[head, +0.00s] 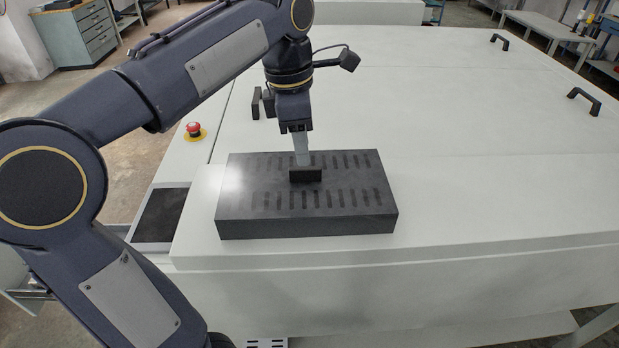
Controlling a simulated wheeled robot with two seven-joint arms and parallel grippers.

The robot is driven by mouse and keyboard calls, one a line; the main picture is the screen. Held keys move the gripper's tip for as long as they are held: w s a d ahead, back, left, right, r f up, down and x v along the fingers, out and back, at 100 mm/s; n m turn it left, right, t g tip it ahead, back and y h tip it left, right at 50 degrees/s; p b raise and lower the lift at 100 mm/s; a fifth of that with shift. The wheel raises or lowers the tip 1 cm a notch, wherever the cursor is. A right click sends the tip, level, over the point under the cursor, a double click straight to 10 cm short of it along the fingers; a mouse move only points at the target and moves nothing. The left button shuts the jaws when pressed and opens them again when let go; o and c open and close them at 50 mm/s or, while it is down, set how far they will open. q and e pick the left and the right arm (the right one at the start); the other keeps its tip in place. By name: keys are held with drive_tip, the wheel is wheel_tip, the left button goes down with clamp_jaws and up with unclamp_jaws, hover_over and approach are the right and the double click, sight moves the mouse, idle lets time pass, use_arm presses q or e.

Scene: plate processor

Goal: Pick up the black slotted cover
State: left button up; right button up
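The black slotted cover (350,212) is a dark rectangular block with rows of slots on its top. It lies flat near the front left of the white machine top, with a small dark raised handle (306,176) at its middle. My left gripper (302,163) points straight down over the cover, with its light grey finger reaching the handle. The handle hides the fingertips' lower end, and I cannot tell whether they grip it. My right gripper is not in view.
The white machine top (480,140) is wide and clear to the right. Two black handles (584,101) (499,41) stand on it. A red emergency button (194,129) and a dark recessed panel (160,214) are at the left. My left arm covers much of the left side.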

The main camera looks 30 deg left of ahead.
sight(304, 168)
use_arm(q)
drive_tip(key=shift+s+f, duration=0.15)
drive_tip(key=shift+f, duration=0.4)
drive_tip(key=shift+w+d+f, duration=0.1)
drive_tip(key=shift+w+f, duration=0.1)
drive_tip(key=shift+f, duration=0.95)
drive_tip(key=shift+w+f, duration=0.15)
drive_tip(key=shift+f, duration=0.95)
clamp_jaws()
